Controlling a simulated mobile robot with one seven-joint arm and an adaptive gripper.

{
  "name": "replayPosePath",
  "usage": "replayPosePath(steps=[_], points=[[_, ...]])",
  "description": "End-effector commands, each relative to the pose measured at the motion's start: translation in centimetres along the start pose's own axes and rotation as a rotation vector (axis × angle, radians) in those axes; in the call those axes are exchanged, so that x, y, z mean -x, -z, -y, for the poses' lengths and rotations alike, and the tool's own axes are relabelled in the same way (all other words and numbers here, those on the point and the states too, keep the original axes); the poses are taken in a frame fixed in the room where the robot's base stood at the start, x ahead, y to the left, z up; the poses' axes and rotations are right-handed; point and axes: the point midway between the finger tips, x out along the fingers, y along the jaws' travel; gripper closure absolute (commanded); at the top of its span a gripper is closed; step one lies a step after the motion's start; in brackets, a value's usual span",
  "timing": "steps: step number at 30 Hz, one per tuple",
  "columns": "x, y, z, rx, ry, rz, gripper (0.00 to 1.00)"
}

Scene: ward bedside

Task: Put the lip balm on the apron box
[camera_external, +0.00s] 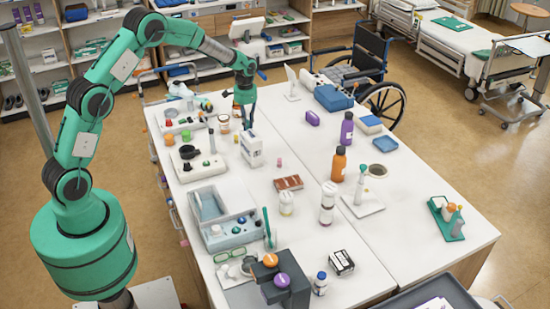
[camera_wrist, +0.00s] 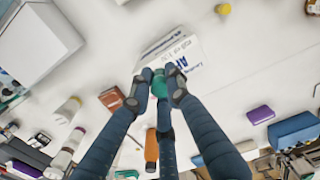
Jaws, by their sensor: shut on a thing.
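The apron box (camera_external: 252,150) is a white carton with dark print, standing on the white table left of centre. In the wrist view the apron box (camera_wrist: 180,48) lies just beyond my fingertips, its lettering partly covered. My gripper (camera_external: 247,125) points down over the box. In the wrist view its dark fingers (camera_wrist: 160,88) are closed around a small rounded green thing, which seems to be the lip balm (camera_wrist: 160,83). Only its green end shows; the fingers hide the rest. I cannot tell whether it touches the box.
A brown wallet-like item (camera_external: 288,183), white bottles (camera_external: 328,203), an orange bottle (camera_external: 338,164) and a small pink item (camera_external: 279,161) stand around the box. Bare table lies right of the box.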

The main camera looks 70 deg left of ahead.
Motion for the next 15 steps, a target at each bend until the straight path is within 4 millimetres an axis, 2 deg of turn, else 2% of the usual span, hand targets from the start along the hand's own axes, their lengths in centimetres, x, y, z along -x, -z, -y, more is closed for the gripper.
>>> replayPosePath(steps=[6,15], points=[[-0.2,1.8,0.3,0.000,0.000,0.001,0.95],[-0.2,2.0,0.4,0.000,0.000,0.001,0.95]])
